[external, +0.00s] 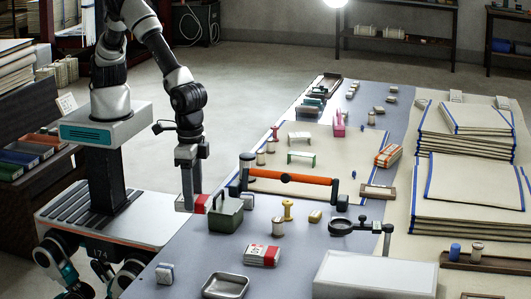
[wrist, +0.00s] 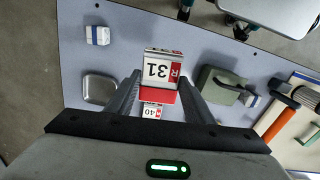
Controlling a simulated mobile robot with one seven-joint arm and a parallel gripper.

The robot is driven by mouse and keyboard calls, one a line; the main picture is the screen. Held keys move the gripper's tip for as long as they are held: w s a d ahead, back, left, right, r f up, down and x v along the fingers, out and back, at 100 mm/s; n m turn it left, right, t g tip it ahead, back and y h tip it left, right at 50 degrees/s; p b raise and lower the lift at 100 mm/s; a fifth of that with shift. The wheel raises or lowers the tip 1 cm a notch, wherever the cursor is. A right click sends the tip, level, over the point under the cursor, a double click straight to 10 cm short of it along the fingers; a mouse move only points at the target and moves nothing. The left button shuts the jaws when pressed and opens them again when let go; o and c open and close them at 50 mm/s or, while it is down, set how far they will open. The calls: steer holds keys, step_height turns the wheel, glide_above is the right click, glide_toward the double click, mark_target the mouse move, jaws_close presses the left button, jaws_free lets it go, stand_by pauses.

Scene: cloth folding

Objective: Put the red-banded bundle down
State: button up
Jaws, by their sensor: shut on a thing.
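My gripper (external: 188,200) hangs at the left side of the long table, left of the green box. It is shut on a red-banded bundle (external: 201,204), a small block with red and white faces. In the wrist view the bundle (wrist: 163,68) sits between the two fingers (wrist: 160,92), with a white label reading "R 31" and a red side. It appears above the table surface; the exact gap under it cannot be told. A second red-and-white bundle (external: 262,255), labelled "40" in the wrist view (wrist: 152,110), lies on the table.
The green box (external: 225,216) stands close to the right of my gripper. A metal tray (external: 226,286) and a blue-banded white bundle (external: 165,273) lie near the front. An orange-handled bar (external: 291,177) spans the table's middle. Some grey-blue surface (external: 205,250) is bare.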

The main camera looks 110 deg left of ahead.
steer(key=shift+w+a+r, duration=0.2)
steer(key=shift+r, duration=0.35)
steer(key=shift+w+a+r, duration=0.15)
steer(key=shift+a+r, duration=0.05)
steer(key=shift+r, duration=0.3)
steer(key=w+a+n+b, duration=0.2)
steer(key=w+a+n, duration=0.3)
steer(key=a, duration=0.6)
steer(key=w+a+n+b, duration=0.3)
steer(key=w+a, duration=0.4)
steer(key=a, duration=0.4)
steer(key=a+n+b, duration=0.4)
steer(key=a+n, duration=0.5)
steer(key=a, duration=2)
steer(key=f, duration=1)
steer(key=shift+s+a+f+b, duration=0.1)
steer(key=shift+s+b, duration=0.25)
steer(key=shift+f+b, duration=0.45)
steer(key=shift+f, duration=1.95)
